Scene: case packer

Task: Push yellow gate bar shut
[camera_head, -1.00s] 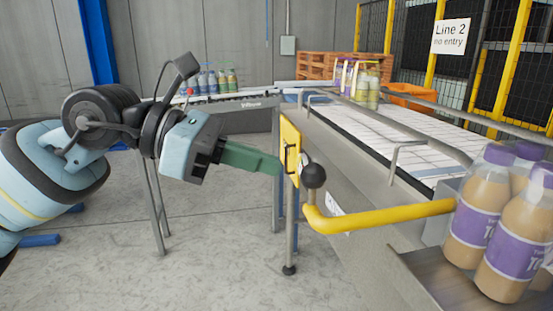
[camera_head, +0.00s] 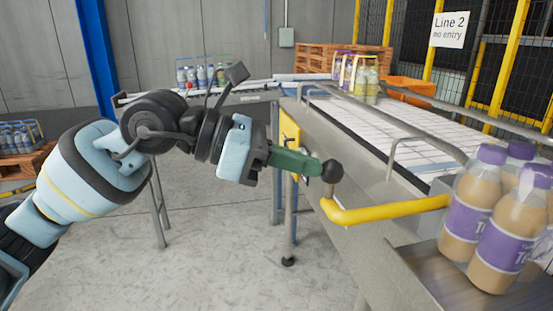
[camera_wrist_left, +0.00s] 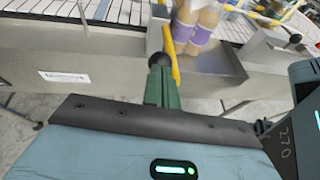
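The yellow gate bar (camera_head: 390,211) runs from the bottles at the right to a bend at its left end, beside the conveyor's near side. A black ball knob (camera_head: 332,171) stands above that bend. My left gripper (camera_head: 317,167) has its green fingers together, with tips against or very close to the knob; exact contact is hard to tell. In the left wrist view the fingers (camera_wrist_left: 162,88) point at the knob (camera_wrist_left: 160,61), and the yellow bar (camera_wrist_left: 172,55) passes just right of it. Nothing shows between the fingers. My right gripper is out of view.
Several purple-labelled bottles (camera_head: 490,225) stand on a metal ledge (camera_head: 445,268) at the right. The conveyor (camera_head: 400,125) has metal guide rails. A yellow plate (camera_head: 290,130) is on its end, behind my gripper. The floor (camera_head: 220,255) below is clear.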

